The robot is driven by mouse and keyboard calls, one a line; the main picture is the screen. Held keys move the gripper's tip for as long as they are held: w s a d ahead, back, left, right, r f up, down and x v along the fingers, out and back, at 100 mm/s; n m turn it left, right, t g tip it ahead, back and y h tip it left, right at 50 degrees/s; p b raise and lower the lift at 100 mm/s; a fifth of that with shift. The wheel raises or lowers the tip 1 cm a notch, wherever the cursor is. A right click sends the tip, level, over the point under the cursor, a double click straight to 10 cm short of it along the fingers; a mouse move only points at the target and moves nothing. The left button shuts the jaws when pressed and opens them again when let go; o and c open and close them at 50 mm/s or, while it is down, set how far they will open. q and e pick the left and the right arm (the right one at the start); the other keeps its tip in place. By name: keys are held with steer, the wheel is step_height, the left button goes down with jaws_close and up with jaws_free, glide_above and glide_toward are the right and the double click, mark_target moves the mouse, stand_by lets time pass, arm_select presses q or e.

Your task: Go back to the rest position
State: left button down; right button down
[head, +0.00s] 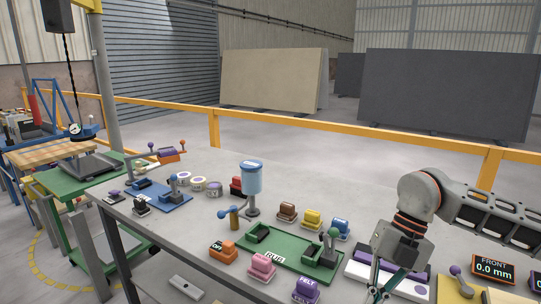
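My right arm comes in from the right. Its gripper (380,288) points down over the front right part of the stone slab bench, at the left end of a white block with a purple top (398,249). The fingers reach the lower picture edge, and I cannot tell whether they are open or shut. No held object is visible between them. My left gripper and arm are not in view.
The grey slab (190,233) carries a green RUB tray (293,258), a blue-topped dispenser (252,184), coloured blocks, including an orange OFF block (222,250), and a FRONT display (493,268). A yellow railing (335,129) runs behind. A green cart (88,168) stands left.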

steer(key=s+a+r+m+t+y, duration=0.25)
steer(key=a+y, duration=0.55)
steer(key=a, duration=0.4)
steer(key=s+a+r+m+t+y, duration=0.1)
steer(key=s+a+r+y, duration=0.15)
steer(key=a+y, duration=0.75)
steer(key=w+d+f+m+t+h, duration=0.3)
steer(key=d+f+m+t+h, duration=0.25)
steer(key=f+m+t, duration=0.3)
steer(key=w+d+f+m+t+h, duration=0.35)
steer(key=f+m+t+h, duration=0.3)
steer(key=m, duration=0.35)
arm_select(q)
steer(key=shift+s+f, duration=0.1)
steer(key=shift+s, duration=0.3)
arm_select(e)
steer(key=s+d+f+m+g+h, duration=0.2)
steer(key=s+d+f, duration=0.4)
steer(key=f, duration=0.5)
steer(key=s+d+f+m+g+h, duration=0.3)
steer(key=s+d+f+m+h, duration=0.1)
steer(key=s+d+f, duration=0.3)
step_height(320, 180, down, 5)
steer(key=shift+s+r+m+h, duration=0.2)
steer(key=shift+s+m+h, duration=0.2)
steer(key=shift+s+h, duration=0.6)
steer(key=shift+s, duration=0.15)
